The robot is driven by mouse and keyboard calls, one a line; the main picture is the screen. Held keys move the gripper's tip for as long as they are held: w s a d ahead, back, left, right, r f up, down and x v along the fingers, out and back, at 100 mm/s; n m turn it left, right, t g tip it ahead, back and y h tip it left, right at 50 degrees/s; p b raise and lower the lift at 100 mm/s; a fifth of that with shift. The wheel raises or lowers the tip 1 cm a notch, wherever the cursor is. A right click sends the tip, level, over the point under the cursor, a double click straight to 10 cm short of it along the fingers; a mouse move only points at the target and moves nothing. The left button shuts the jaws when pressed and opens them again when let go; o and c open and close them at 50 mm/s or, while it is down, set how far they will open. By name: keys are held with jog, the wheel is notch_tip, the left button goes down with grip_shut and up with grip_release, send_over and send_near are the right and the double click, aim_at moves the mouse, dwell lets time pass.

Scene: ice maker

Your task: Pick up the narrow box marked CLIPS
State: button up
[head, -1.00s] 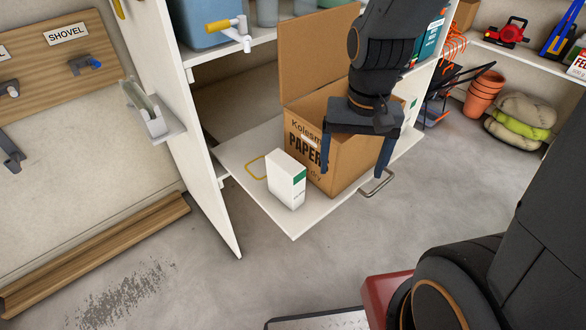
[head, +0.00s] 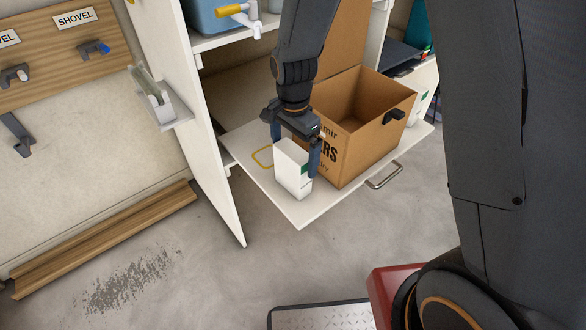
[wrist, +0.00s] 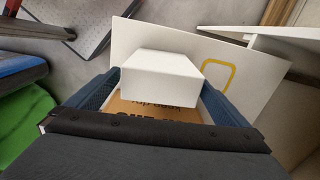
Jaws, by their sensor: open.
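An open cardboard carton (head: 345,150) stands right beside the narrow box, close to my gripper. A yellow outline (head: 263,156) marks the shelf at left. The white cabinet side panel (head: 215,160) stands left. A metal handle (head: 384,176) sits on the shelf's front edge.

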jog(key=shift+a+f+p, duration=0.1)
jog(key=shift+f+p, duration=0.25)
jog(key=shift+f, duration=1.95)
jog(key=shift+c, duration=0.3)
jog(key=c, duration=1)
jog(key=shift+o, duration=0.2)
jog(key=shift+r, duration=0.1)
